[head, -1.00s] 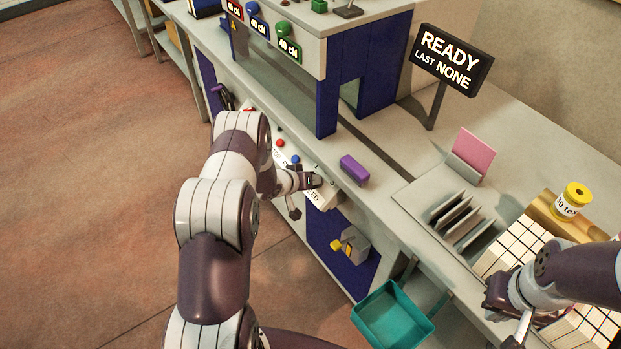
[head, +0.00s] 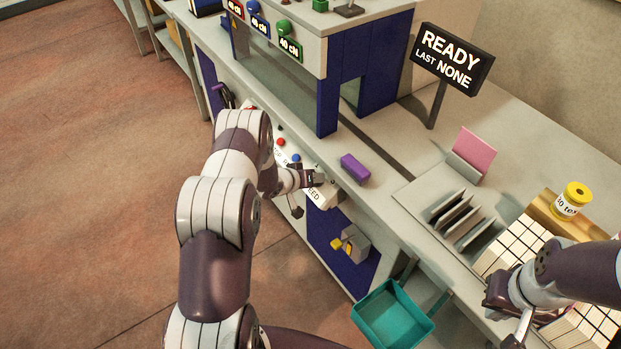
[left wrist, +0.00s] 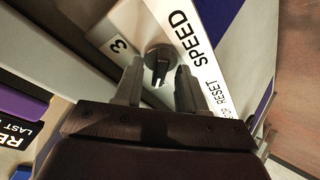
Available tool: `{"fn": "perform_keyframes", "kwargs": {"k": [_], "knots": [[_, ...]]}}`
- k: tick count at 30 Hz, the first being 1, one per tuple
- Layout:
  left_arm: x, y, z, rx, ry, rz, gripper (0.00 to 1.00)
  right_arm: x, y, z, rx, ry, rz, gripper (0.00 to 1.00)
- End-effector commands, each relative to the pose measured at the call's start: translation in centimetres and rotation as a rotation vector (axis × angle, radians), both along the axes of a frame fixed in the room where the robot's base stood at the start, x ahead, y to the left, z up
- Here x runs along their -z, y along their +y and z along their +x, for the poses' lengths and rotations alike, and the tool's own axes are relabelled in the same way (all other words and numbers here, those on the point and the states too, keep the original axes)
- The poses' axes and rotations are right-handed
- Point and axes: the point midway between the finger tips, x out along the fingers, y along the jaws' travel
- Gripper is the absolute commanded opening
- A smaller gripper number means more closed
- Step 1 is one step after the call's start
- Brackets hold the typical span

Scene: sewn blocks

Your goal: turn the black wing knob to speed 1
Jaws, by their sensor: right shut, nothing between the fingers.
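The black wing knob (left wrist: 158,54) shows in the left wrist view as a dark round knob with a raised wing, on a pale panel between a "3" mark (left wrist: 118,45) and the word "SPEED" (left wrist: 188,38). My left gripper (left wrist: 158,76) is open, with one finger on each side of the wing; I cannot tell whether they touch it. In the head view my left gripper (head: 305,180) is at the panel (head: 322,195) on the bench front, and the knob is hard to make out there. My right gripper (head: 520,328) is shut and empty at the lower right.
A purple block (head: 355,169) lies on the bench above the panel. A teal bin (head: 393,315) hangs at the bench front. Red and blue buttons (head: 295,158) are beside the gripper. A sign (head: 452,60) reads "READY LAST NONE".

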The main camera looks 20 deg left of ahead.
Motion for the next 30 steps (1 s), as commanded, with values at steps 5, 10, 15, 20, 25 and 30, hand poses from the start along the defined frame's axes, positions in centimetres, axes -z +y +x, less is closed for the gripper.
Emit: {"fn": "perform_keyframes", "kwargs": {"k": [5, 10, 15, 20, 25, 30], "knots": [[-0.8, 0.3, -0.9, -0.001, 0.0, 0.001, 0.4, 0.0, 0.0, 0.0, 0.0, 0.0, 0.0, 0.0], [-3.3, 1.3, -3.8, -0.003, 0.0, 0.0, 0.4, 0.1, 0.0, 0.0, 0.0, 0.0, 0.0, 0.0], [-6.1, 2.3, -7.1, -0.003, -0.002, 0.001, 0.4, 0.1, 0.0, 0.0, 0.0, 0.0, 0.0, 0.0], [-7.6, 2.8, -8.9, -0.002, 0.0, -0.001, 0.4, 0.1, 0.0, 0.0, 0.0, 0.0, 0.0, 0.0], [-8.0, 2.9, -9.5, -0.001, 0.0, -0.001, 0.4, 0.1, 0.0, 0.0, 0.0, 0.0, 0.0, 0.0], [-8.0, 2.9, -9.4, -0.001, 0.0, -0.001, 0.4, 0.1, 0.0, 0.0, 0.0, 0.0, 0.0, 0.0]]}}
